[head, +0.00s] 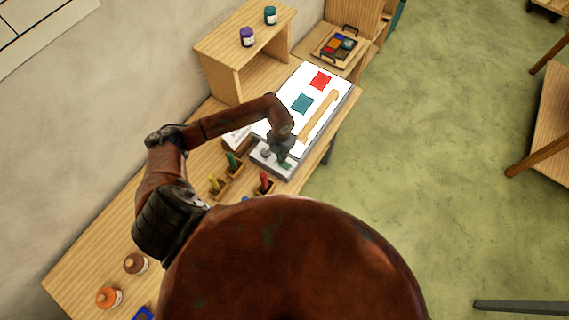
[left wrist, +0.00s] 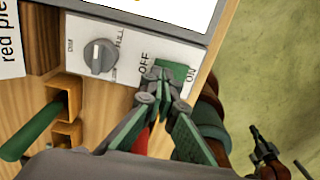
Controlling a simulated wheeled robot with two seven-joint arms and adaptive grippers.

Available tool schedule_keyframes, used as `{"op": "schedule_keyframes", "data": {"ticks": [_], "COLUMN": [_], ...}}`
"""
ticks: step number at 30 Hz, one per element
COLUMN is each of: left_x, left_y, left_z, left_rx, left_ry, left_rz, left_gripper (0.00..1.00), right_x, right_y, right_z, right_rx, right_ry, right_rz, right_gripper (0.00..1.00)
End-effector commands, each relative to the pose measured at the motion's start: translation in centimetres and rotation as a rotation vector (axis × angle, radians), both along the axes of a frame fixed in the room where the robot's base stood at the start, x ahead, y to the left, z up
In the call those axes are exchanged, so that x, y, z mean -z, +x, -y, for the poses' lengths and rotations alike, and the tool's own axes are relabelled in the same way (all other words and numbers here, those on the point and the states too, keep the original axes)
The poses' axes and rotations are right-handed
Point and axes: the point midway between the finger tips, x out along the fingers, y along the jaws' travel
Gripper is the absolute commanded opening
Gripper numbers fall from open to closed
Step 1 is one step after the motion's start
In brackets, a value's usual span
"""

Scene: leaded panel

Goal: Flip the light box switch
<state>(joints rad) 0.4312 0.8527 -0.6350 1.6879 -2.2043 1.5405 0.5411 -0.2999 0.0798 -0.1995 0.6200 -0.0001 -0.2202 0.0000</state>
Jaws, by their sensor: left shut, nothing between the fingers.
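The light box (head: 262,128) has a bright white top and a grey-white control strip at its near end. In the left wrist view the strip (left wrist: 128,38) carries a grey dial (left wrist: 100,56) marked DIM and FULL, and a green switch (left wrist: 177,71) between OFF and ON. My left gripper (left wrist: 153,82) is shut and empty, its tips at the OFF-side edge of the switch, partly covering it. I cannot tell whether they touch. In the head view this gripper (head: 283,158) is over the strip. A dark jointed shape at the wrist view's right may be my right gripper (left wrist: 266,152), its fingers unclear.
Red glass (head: 320,81), teal glass (head: 302,103) and a wooden strip (head: 319,115) lie on the light box. Small wooden holders with coloured-handled tools (head: 232,161) stand close beside it. A wooden shelf (head: 228,50) with jars stands behind. Green floor is open to the right.

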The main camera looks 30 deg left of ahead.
Motion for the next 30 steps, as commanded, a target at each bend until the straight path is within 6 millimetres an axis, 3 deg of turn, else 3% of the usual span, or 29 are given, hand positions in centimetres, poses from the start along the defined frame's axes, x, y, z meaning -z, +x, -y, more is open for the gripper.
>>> {"op": "schedule_keyframes", "data": {"ticks": [30], "left_x": [1.4], "left_y": [0.0], "left_z": [0.0], "left_rx": [0.000], "left_ry": [0.000], "left_rz": [0.000], "left_gripper": [0.00], "right_x": [1.2], "right_y": [-0.1], "right_z": [0.1], "right_rx": [-0.001], "right_ry": [-0.001], "right_rz": [-0.001], "right_gripper": [0.00]}}
